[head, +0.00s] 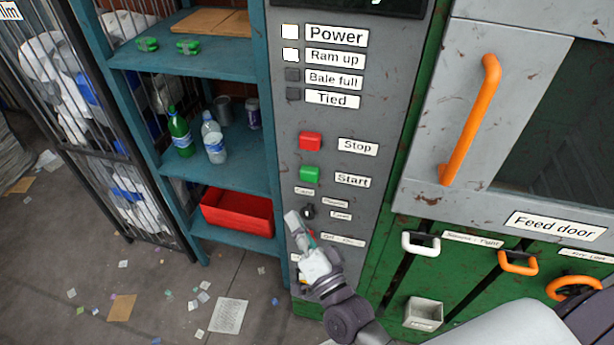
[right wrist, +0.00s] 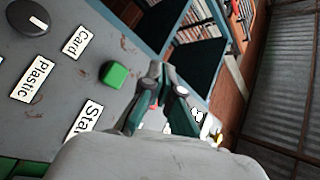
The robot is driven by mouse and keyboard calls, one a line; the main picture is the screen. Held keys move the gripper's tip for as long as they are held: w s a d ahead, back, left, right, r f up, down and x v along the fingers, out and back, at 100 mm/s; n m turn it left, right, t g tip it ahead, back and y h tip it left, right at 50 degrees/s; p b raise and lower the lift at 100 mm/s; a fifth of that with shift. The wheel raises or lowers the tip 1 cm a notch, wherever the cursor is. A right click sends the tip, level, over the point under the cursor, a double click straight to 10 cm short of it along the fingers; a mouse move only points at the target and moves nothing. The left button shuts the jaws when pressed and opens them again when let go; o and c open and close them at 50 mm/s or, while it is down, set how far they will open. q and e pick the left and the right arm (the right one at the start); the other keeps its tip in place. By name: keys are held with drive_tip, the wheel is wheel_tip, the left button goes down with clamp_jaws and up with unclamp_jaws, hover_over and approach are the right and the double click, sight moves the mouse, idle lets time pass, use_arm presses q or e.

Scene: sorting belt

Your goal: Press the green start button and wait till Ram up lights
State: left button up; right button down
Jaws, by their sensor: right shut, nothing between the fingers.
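The grey control panel (head: 345,115) stands upright in the middle of the head view. Its green Start button (head: 309,174) sits below the red Stop button (head: 310,141), and also shows in the right wrist view (right wrist: 115,75). The Power lamp (head: 290,32) and the Ram up lamp (head: 290,55) are both bright white. The Bale full lamp (head: 292,74) and Tied lamp (head: 293,94) are dark. My right gripper (head: 294,219) is shut and empty, below the green button in the head view and apart from it. My left gripper is out of view.
A black selector knob (head: 308,211) is close by my right gripper in the head view. A teal shelf (head: 225,160) with bottles and a red bin (head: 238,212) stands left. The feed door's orange handle (head: 470,120) juts out at right. Paper scraps litter the floor.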

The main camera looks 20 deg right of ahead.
sight(310, 174)
drive_tip(key=shift+w, duration=0.1)
drive_tip(key=w+d+b, duration=0.2)
drive_tip(key=w+d, duration=0.3)
drive_tip(key=w, duration=0.2)
idle(0.4)
drive_tip(key=shift+w, duration=0.15)
idle(1.1)
drive_tip(key=shift+w+d, duration=0.2)
drive_tip(key=shift+w, duration=0.1)
